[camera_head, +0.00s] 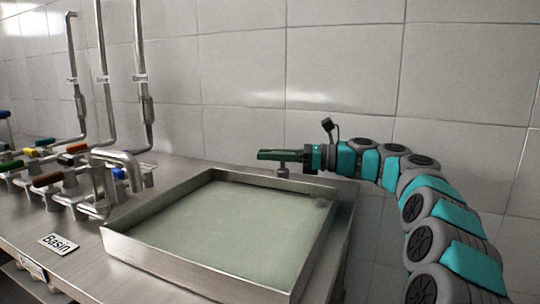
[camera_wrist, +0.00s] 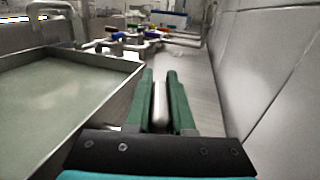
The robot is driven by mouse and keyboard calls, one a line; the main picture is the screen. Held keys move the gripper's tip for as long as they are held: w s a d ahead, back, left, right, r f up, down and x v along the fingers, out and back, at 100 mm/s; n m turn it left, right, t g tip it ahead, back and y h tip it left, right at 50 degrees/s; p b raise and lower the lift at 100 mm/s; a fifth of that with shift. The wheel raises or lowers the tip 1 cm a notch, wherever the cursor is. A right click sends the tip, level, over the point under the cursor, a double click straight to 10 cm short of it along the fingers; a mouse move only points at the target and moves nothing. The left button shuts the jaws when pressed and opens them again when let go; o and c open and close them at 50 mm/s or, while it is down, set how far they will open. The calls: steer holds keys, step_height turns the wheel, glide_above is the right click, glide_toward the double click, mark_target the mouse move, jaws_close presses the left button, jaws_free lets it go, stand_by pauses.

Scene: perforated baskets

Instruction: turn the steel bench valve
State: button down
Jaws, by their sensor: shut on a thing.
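My gripper (camera_head: 270,155) reaches in from the right, above the back edge of the steel basin (camera_head: 290,184). Its two green fingers lie level and point left. In the wrist view the fingers (camera_wrist: 160,85) are shut on a rounded steel bar (camera_wrist: 159,106), which I take to be the lever of the steel bench valve. In the head view a short steel stem of the valve (camera_head: 283,171) shows under the fingers, behind the basin rim. The fingers hide most of the lever there, so its exact angle is hard to tell.
Pipes rise behind. The tiled wall (camera_head: 340,60) is close behind my gripper.

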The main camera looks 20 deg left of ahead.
steer(key=c, duration=0.8)
jaws_free()
steer(key=shift+d, duration=0.15)
steer(key=d, duration=0.5)
steer(key=w+d, duration=0.1)
steer(key=d, duration=0.1)
steer(key=shift+d, duration=0.25)
